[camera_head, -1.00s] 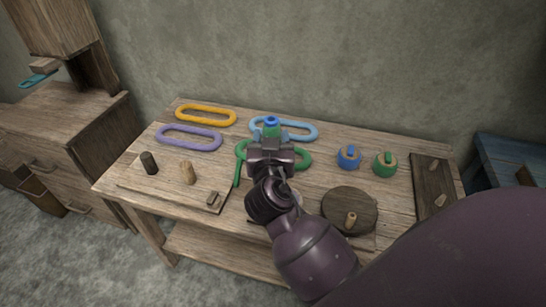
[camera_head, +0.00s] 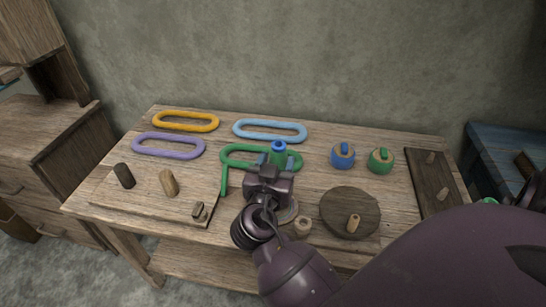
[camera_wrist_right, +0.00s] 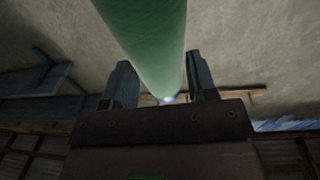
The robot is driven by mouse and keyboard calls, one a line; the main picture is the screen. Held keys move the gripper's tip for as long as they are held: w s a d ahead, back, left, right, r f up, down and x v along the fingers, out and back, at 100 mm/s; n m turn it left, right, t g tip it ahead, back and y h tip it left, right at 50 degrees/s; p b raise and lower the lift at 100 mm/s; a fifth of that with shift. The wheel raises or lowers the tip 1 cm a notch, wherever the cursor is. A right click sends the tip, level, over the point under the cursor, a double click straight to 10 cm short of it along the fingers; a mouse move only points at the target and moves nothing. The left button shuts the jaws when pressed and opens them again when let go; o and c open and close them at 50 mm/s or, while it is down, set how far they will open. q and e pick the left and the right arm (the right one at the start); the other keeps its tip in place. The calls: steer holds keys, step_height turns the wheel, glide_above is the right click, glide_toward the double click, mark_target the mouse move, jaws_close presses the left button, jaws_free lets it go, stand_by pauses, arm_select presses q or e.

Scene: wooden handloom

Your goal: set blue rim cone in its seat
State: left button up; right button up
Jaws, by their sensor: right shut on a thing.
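A green cone with a blue rim at its top (camera_head: 278,151) is held in my right gripper (camera_head: 276,164) above the table in the head view. It looks about upright. In the right wrist view the green cone body (camera_wrist_right: 148,40) rises between the two fingers (camera_wrist_right: 164,88), which close on it. The cone's lower part is hidden by my gripper. My right wrist hides part of a pale round disc (camera_head: 289,212) on the table; I cannot tell whether it is the seat. My left gripper is not in view.
Orange (camera_head: 186,121), purple (camera_head: 168,146), light blue (camera_head: 270,131) and green (camera_head: 232,159) loops lie on the table. Blue (camera_head: 343,157) and green (camera_head: 380,161) knobs, a round wooden plate with a peg (camera_head: 345,200), a small wooden ring (camera_head: 303,227) and a pegged board (camera_head: 145,203) stand around.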

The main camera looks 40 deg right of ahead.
step_height(320, 180, down, 3)
steer(key=shift+f+b, duration=0.1)
steer(key=shift+b, duration=0.75)
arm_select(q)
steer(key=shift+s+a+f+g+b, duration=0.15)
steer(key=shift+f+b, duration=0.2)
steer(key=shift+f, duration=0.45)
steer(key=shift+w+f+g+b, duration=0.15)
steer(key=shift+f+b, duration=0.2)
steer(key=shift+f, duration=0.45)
arm_select(e)
steer(key=shift+f, duration=0.85)
steer(key=o, duration=1.3)
